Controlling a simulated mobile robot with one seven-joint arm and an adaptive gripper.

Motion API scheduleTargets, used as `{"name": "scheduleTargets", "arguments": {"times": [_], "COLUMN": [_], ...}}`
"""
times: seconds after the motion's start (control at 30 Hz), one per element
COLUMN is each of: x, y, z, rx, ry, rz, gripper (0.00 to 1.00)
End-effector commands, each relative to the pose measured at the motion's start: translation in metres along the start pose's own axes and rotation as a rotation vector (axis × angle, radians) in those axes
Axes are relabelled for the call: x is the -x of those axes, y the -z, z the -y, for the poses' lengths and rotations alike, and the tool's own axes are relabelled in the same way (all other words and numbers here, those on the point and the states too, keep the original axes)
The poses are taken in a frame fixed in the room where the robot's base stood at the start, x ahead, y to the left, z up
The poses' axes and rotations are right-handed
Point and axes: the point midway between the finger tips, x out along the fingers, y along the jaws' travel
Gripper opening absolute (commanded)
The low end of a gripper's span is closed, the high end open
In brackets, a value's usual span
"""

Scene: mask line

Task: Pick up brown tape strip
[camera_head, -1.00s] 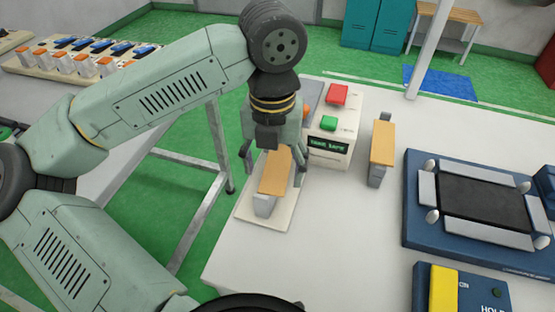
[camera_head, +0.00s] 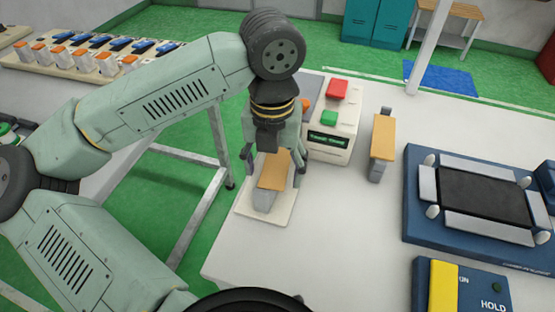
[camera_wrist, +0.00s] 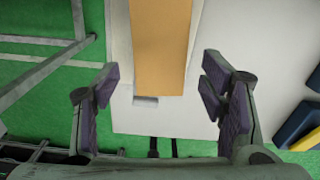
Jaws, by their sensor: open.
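A brown tape strip (camera_head: 274,170) lies on top of a grey block on a pale plate (camera_head: 284,213) at the table's left edge. It also shows in the wrist view (camera_wrist: 160,45), running up from between the fingers. A second, similar brown strip (camera_head: 383,138) sits on a grey stand to the right. My gripper (camera_head: 275,172) is over the left strip, pointing down. In the wrist view its fingers (camera_wrist: 168,92) are apart, one on each side of the strip, with visible gaps to it. The gripper is empty.
A white control box with a red button (camera_head: 336,89) and a green button (camera_head: 329,117) stands just behind my gripper. A blue frame fixture (camera_head: 420,220) and a blue-yellow HOLD box (camera_head: 444,290) are at the right. The table's middle front is clear.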

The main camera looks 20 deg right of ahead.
Motion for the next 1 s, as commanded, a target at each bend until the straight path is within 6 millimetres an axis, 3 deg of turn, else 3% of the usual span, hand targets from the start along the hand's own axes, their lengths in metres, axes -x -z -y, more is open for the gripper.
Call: {"name": "scheduleTargets", "arguments": {"times": [0.63, 1.0], "x": [-0.0021, -0.0022], "y": [-0.0001, 0.0], "z": [-0.0001, -0.0001], "rx": [0.0, 0.0], "ry": [-0.001, 0.0], "rz": [0.001, 0.0], "gripper": [0.64, 0.4]}}
